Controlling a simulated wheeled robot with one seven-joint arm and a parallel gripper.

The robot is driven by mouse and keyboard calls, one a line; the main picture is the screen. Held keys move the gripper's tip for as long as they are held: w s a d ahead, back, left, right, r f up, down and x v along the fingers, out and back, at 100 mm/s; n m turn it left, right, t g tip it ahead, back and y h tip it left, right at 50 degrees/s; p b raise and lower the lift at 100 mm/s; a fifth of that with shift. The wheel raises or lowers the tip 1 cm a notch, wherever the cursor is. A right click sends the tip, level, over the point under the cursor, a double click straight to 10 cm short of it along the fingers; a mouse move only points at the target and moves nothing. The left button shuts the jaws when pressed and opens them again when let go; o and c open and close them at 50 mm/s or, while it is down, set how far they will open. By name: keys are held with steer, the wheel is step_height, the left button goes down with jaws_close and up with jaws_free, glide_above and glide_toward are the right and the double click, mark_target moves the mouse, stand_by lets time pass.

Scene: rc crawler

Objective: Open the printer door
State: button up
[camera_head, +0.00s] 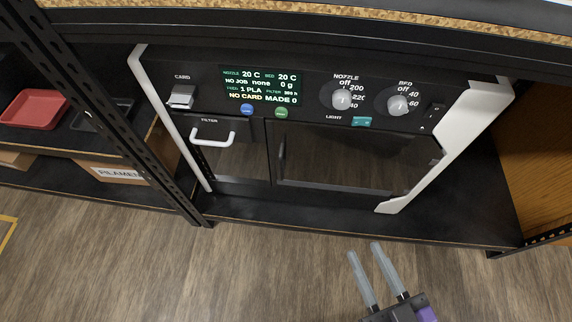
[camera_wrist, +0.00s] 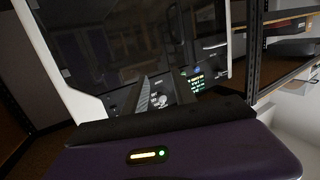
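The printer (camera_head: 330,118) is a black machine with white side frames, standing on a low black shelf. Its door (camera_head: 350,160) is a dark, glossy panel at the lower front and looks shut. A dark vertical handle (camera_head: 282,160) is at the door's left edge. My gripper (camera_head: 364,249) is in front of and below the door, apart from it, with two pale fingers spread and nothing between them. In the wrist view the printer appears turned over, with the dark door panel (camera_wrist: 110,40) beyond my fingers (camera_wrist: 162,88).
A filter drawer with a white handle (camera_head: 214,137) is left of the door. Above are the display (camera_head: 260,86), knobs (camera_head: 342,97) and a card slot (camera_head: 181,97). A black rack post (camera_head: 130,130) and a red tray (camera_head: 34,109) are at left. Floor in front is clear.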

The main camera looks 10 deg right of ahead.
steer(key=w+a+f+n+y+p, duration=0.1)
steer(key=w+a+f+y+p, duration=0.15)
steer(key=w+a, duration=0.4)
steer(key=w+a+f+n+y+p, duration=0.1)
steer(key=w+a+f+p, duration=0.2)
steer(key=w, duration=0.7)
glide_toward(282, 171)
steer(key=w, duration=0.1)
steer(key=shift+h, duration=0.35)
steer(key=shift+a+b+x, duration=0.2)
steer(key=shift+b+x, duration=0.1)
steer(key=shift+x, duration=1.7)
steer(key=shift+a+b+x, duration=0.15)
steer(key=shift+b+x, duration=0.1)
steer(key=shift+x, duration=1.75)
steer(key=shift+s+r, duration=0.1)
jaws_close()
